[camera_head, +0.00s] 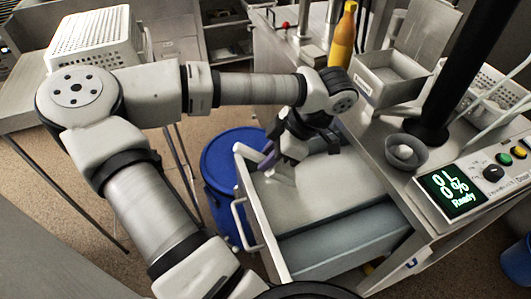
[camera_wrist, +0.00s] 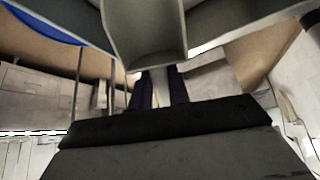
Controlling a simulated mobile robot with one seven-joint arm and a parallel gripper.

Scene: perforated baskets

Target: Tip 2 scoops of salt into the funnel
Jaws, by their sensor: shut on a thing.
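My gripper (camera_head: 274,158) is over the open pull-out bin (camera_head: 240,187), pointing down near its back left corner. It is shut on a scoop (camera_wrist: 145,35), whose pale grey trough fills the top middle of the wrist view. Purple parts show at the grip, and I cannot tell whether they are handle or finger pads. Whether the scoop holds salt is not clear. A grey round cup (camera_head: 407,165), seemingly the funnel, sits on the counter to the right with a white piece inside it.
A blue drum (camera_head: 222,160) stands left of the bin. A metal tray (camera_head: 388,88), an orange bottle (camera_head: 342,40) and a black post (camera_head: 452,70) stand on the counter. A white perforated basket (camera_head: 95,38) is at the far left.

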